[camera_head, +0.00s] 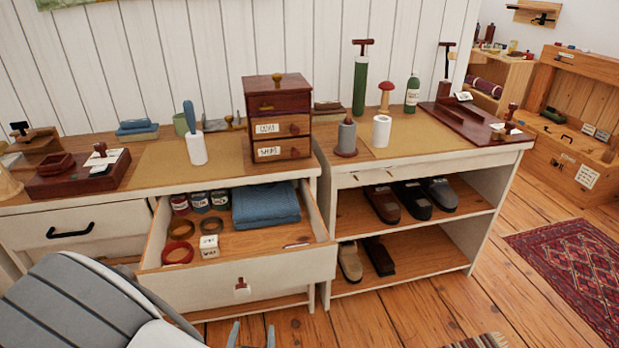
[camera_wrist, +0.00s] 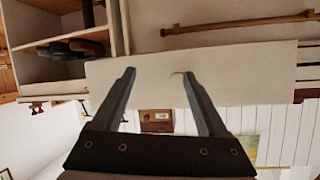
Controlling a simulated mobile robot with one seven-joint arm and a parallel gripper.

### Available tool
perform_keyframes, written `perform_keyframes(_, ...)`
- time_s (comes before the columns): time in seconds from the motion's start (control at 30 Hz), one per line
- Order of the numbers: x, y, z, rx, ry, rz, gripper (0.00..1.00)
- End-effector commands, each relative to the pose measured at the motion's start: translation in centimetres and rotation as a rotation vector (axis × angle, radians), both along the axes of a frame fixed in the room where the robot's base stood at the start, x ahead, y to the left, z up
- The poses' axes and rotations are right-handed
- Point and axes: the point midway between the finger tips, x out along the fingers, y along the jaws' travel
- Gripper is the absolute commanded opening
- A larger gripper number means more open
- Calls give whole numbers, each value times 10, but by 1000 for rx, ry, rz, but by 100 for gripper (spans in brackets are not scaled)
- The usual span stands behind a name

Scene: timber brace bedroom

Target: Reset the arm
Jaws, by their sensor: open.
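My gripper (camera_head: 252,335) shows at the bottom edge of the head view, with only its two grey finger ends in sight, below the open drawer's front. It is open and empty. In the wrist view, which looks upside down, the two dark fingers (camera_wrist: 158,74) stand wide apart with a pale flat panel beyond them. Nothing is between the fingers. My arm covers the lower left of the head view and hides part of the left cabinet.
A drawer (camera_head: 240,283) stands pulled out, holding folded blue cloth (camera_head: 265,205), jars, rings and a white labelled block (camera_head: 209,246). A shelf unit (camera_head: 465,230) with shoes stands right of it. The worktop bears a small chest (camera_head: 278,103). Wooden floor is clear at right, before the rug (camera_head: 575,265).

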Motion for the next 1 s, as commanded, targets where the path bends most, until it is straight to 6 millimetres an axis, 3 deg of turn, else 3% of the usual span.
perform_keyframes(0.27,29,2,29,147,295,-37,76)
perform_keyframes(0.57,46,-16,96,240,486,41,76)
perform_keyframes(0.77,45,-48,149,237,543,115,76)
perform_keyframes(1.0,26,-109,206,157,572,172,76)
